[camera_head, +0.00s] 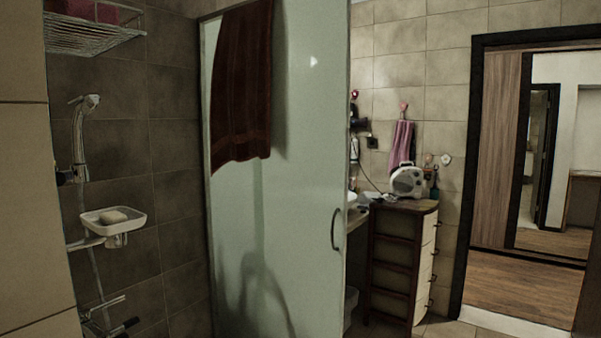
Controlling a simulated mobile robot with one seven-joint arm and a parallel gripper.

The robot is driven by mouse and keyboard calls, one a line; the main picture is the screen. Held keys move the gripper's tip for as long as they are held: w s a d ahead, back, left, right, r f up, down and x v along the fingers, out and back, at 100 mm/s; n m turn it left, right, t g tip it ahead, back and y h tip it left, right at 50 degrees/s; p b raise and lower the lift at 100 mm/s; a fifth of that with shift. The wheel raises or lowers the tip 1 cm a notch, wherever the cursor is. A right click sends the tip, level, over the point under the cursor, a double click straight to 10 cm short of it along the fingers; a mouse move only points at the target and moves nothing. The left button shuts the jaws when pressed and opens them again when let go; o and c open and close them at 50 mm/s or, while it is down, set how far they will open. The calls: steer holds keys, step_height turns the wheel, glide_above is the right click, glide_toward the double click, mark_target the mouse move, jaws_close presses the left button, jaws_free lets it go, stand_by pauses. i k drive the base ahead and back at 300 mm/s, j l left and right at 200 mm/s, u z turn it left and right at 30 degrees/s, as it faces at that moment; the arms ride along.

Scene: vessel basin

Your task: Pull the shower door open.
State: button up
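The shower door (300,190) is a tall frosted glass panel in the middle of the head view. A dark curved handle (336,230) sits near its right edge. A dark red towel (241,85) hangs over the upper left of the panel. A dim arm-like shape shows on the lower glass; I cannot tell whether it is a reflection or a shadow. My gripper is not in view.
At left, a tiled shower wall carries a shower head (86,103), a soap dish (113,219), a tap (106,312) and a wire rack (92,33). A drawer cabinet (398,262) stands right of the door. Further right is an open doorway (520,285) with wooden floor.

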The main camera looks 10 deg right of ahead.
mark_target(302, 190)
steer(key=z, duration=0.6)
steer(key=i+l, duration=0.1)
steer(key=i, duration=0.3)
steer(key=i+l+u, duration=0.1)
steer(key=i, duration=0.25)
steer(key=i+l+u, duration=0.1)
steer(key=i, duration=0.3)
